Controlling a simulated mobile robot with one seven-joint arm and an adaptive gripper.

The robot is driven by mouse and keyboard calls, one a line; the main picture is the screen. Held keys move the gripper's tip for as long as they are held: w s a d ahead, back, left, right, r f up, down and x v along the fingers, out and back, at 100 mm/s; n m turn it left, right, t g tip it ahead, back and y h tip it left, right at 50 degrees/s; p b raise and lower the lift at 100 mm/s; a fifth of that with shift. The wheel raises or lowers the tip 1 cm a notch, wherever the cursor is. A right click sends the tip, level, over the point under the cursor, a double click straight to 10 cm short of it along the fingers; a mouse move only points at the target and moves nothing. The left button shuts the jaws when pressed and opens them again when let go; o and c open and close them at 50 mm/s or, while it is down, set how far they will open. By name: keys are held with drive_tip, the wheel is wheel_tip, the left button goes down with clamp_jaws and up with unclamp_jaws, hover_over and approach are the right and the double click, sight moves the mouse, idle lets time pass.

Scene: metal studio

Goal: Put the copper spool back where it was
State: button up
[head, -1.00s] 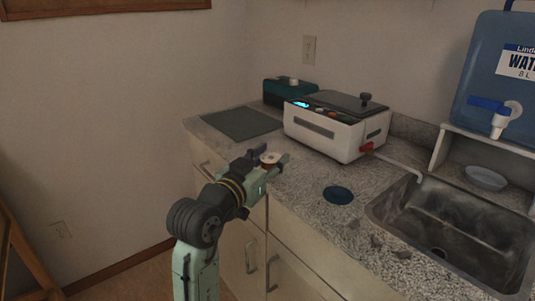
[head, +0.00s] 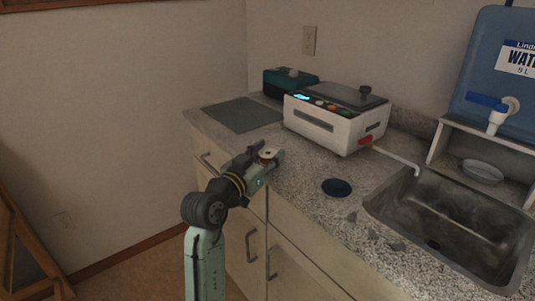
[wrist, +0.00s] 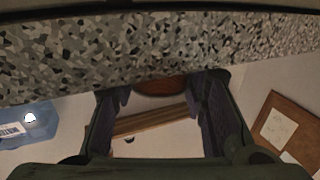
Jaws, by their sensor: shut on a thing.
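The copper spool (head: 268,154), with a pale rim, is held in my gripper (head: 266,160) near the counter's front edge. My gripper is shut on it. In the wrist view a reddish-brown rounded part of the spool (wrist: 160,87) shows between the fingertips (wrist: 162,92); the rest is hidden. The head view does not clearly show whether the spool touches the counter.
The speckled counter (head: 300,180) carries a dark flat mat (head: 240,115), a teal device (head: 288,80), a white machine (head: 330,122) and a dark blue disc (head: 337,188). A sink (head: 450,225) and water tank (head: 505,60) are at right. Stone chips lie near the sink.

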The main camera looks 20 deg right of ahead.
drive_tip(key=shift+f, duration=0.25)
drive_tip(key=o, duration=1.3)
drive_tip(key=shift+r, duration=0.1)
drive_tip(key=shift+c, duration=0.2)
drive_tip(key=shift+r, duration=0.2)
drive_tip(key=b+v, duration=0.3)
drive_tip(key=v, duration=0.9)
